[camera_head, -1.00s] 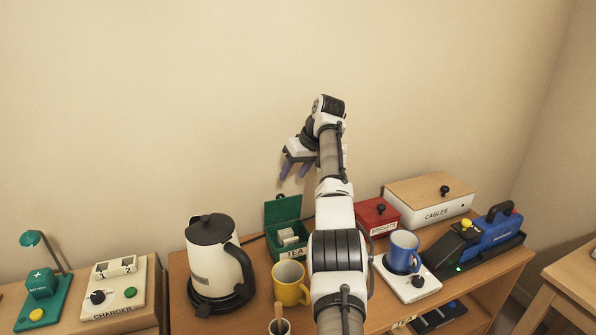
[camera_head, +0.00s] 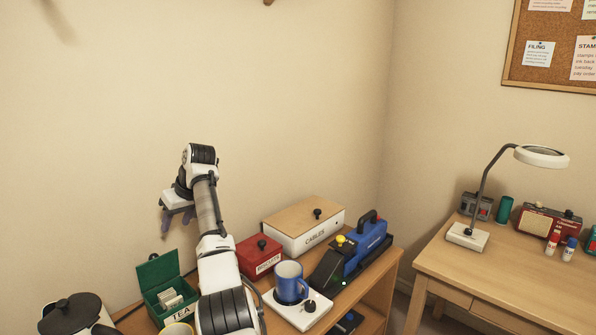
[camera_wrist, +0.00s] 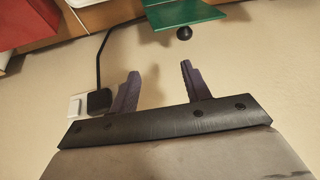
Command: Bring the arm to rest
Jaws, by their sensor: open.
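My gripper (camera_head: 177,215) is raised above the back of the wooden sideboard, near the wall, and points down. In the wrist view my gripper (camera_wrist: 158,88) shows two purple fingers wide apart with nothing between them. The green tea box (camera_head: 168,295) stands with its lid up below my gripper. Its green lid also shows at the top of the wrist view (camera_wrist: 180,14), apart from the fingers. My arm reaches up from the bottom of the head view and hides part of the sideboard.
A red biscuit box (camera_head: 257,256), a white cables box (camera_head: 303,232), a blue mug (camera_head: 290,281) on a white base and a blue device (camera_head: 366,250) stand right of my arm. The kettle (camera_head: 72,318) is at lower left. A desk (camera_head: 500,262) with a lamp (camera_head: 541,156) stands right.

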